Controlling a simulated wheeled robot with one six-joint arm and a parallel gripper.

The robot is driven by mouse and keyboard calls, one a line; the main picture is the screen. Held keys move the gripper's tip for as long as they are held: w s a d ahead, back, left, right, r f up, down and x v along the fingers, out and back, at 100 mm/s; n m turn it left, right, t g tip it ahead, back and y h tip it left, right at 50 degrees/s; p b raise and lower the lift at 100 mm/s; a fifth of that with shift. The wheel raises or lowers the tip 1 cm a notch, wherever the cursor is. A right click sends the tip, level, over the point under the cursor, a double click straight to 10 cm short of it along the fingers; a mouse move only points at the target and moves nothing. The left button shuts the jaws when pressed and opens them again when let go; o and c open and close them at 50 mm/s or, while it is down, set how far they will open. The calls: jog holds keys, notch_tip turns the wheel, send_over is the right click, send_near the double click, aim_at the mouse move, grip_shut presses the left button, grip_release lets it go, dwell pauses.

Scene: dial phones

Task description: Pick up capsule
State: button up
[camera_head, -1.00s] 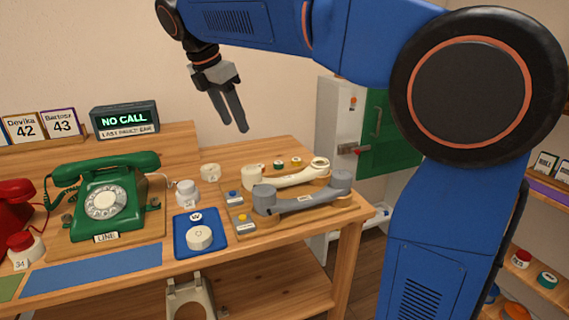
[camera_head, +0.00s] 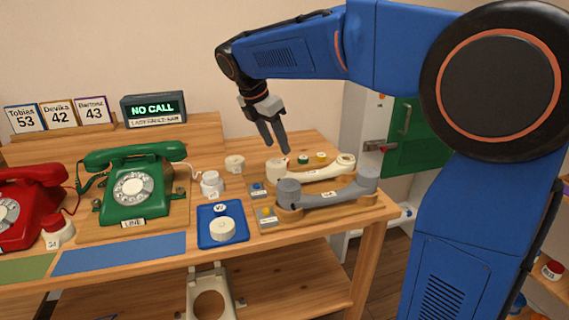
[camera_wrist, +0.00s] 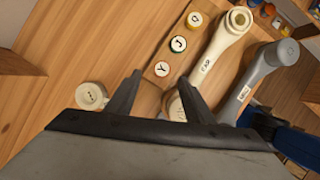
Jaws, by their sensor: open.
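My gripper (camera_head: 275,150) is open and empty, pointing down above the near end of the cream handset (camera_head: 322,174). In the wrist view my fingers (camera_wrist: 158,88) straddle the picture of that handset's round end (camera_wrist: 175,106); contact cannot be told. A cream round capsule with dark dots (camera_wrist: 91,96) lies on bare wood, left of my fingers; it also shows in the head view (camera_head: 234,163). A white capsule-like disc (camera_head: 222,229) sits on a blue mat (camera_head: 208,238). A white knob-shaped piece (camera_head: 212,186) stands behind it. Which one is the capsule is not marked.
A grey handset (camera_head: 330,198) lies beside the cream one. Small lettered caps (camera_wrist: 179,44) stand in a row behind them. The green phone (camera_head: 138,188) and red phone (camera_head: 18,205) stand at left. A display (camera_head: 152,108) reads NO CALL.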

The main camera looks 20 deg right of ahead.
jog(key=shift+s+x, duration=0.1)
jog(key=shift+x, duration=1.3)
jog(key=shift+s+x, duration=0.15)
jog(key=shift+x, duration=1.25)
jog(key=shift+f, duration=0.1)
jog(key=shift+c, duration=0.3)
jog(key=c, duration=1)
